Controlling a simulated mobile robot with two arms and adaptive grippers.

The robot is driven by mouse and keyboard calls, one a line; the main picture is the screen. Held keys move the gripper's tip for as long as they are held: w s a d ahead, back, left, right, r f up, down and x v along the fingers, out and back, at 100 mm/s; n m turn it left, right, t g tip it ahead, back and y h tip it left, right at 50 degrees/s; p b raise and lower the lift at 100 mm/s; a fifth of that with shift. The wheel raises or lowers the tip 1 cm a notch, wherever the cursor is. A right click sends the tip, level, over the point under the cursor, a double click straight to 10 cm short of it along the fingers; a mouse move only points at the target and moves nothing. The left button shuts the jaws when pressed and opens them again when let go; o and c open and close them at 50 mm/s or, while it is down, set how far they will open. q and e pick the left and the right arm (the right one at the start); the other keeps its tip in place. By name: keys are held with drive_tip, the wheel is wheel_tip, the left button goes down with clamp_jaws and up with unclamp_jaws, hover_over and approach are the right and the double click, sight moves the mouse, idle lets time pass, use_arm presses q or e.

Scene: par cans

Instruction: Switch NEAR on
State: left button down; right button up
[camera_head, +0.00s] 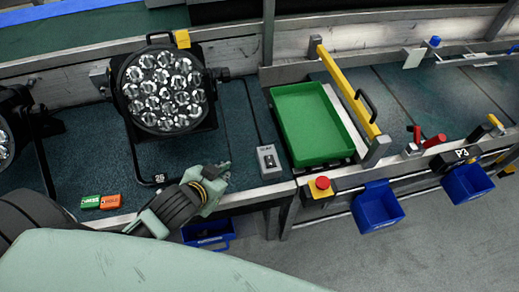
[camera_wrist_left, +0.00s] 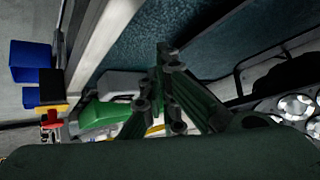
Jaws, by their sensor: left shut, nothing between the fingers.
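A small grey switch box (camera_head: 268,160) with a dark top label and a light switch face stands near the front edge of the bench, left of the green tray. The label is too small to read surely as NEAR. My left gripper (camera_head: 224,171) is shut and empty, a short way left of the box and apart from it. In the left wrist view the closed fingers (camera_wrist_left: 166,50) point up over the blue-green bench top. A grey box (camera_wrist_left: 120,83) shows just left of them, partly behind the gripper. The switch's position cannot be made out. My right gripper is not in view.
A par can lamp (camera_head: 163,90) stands behind the gripper. The green tray (camera_head: 312,122) and a yellow bar (camera_head: 346,85) lie to the right. A red button (camera_head: 322,183) and blue bins (camera_head: 377,208) line the front edge. Green and orange blocks (camera_head: 100,201) lie at left.

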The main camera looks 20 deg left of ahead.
use_arm(q)
drive_tip(key=w+r+m+t+h, duration=0.4)
drive_tip(key=w+r, duration=0.1)
drive_tip(key=w, duration=0.2)
drive_tip(key=s+r+m+g+h, duration=0.1)
drive_tip(key=m+h, duration=0.1)
drive_tip(key=s+r+m+g+h, duration=0.1)
drive_tip(key=g+h, duration=0.1)
drive_tip(key=h, duration=0.1)
drive_tip(key=s+r+m+g+h, duration=0.1)
drive_tip(key=r+m+h, duration=0.1)
drive_tip(key=h, duration=0.1)
drive_tip(key=shift+s+r+m, duration=0.1)
drive_tip(key=shift+s+m, duration=0.15)
drive_tip(key=shift+m, duration=0.05)
drive_tip(key=p, duration=0.1)
hover_over(270, 161)
drive_tip(key=a, duration=0.2)
drive_tip(key=f, duration=0.3)
drive_tip(key=s+f, duration=0.1)
drive_tip(key=f, duration=0.1)
drive_tip(key=shift+a+f, duration=0.2)
drive_tip(key=shift+w+a+f, duration=0.1)
drive_tip(key=shift+f, duration=0.4)
